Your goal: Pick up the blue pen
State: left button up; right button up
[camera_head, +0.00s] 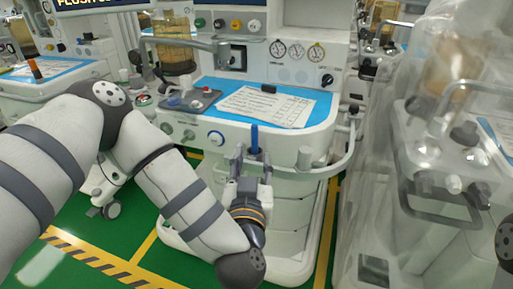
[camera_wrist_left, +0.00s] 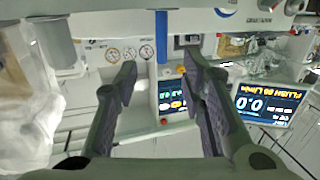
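The blue pen (camera_head: 254,137) stands upright at the front edge of the middle anaesthesia cart. My left gripper (camera_head: 254,162) is in front of that edge, pointing up, with its fingers apart. In the left wrist view the blue pen (camera_wrist_left: 161,38) shows at the top centre, in line with the gap between the open fingertips (camera_wrist_left: 160,68). The fingers look clear of the pen in that view; the exact distance cannot be told. The pen's lower end is partly hidden by the gripper in the head view. My right gripper does not show.
The cart's worktop (camera_head: 215,100) carries a paper sheet (camera_head: 268,106) and a dark tray (camera_head: 190,100). A white rail (camera_head: 345,155) curves around its right corner. Another cart under clear plastic (camera_head: 375,190) stands close at the right. Green floor (camera_head: 160,265) is open at the lower left.

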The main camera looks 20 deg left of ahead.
aim_at(254, 131)
pick_arm(q)
jog(key=shift+t, duration=0.3)
jog(key=b+x, duration=0.1)
jog(key=x, duration=0.2)
jog(key=b+x, duration=0.1)
jog(key=x, duration=0.3)
jog(key=r+b+x, duration=0.1)
jog(key=x, duration=0.2)
jog(key=shift+w+a+r, duration=0.1)
jog(key=shift+w+a, duration=0.15)
jog(key=shift+w, duration=0.1)
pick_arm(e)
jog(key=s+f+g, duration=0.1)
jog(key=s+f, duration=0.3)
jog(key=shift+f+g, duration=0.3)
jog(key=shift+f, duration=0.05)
pick_arm(q)
jog(key=shift+c, duration=0.6)
grip_shut()
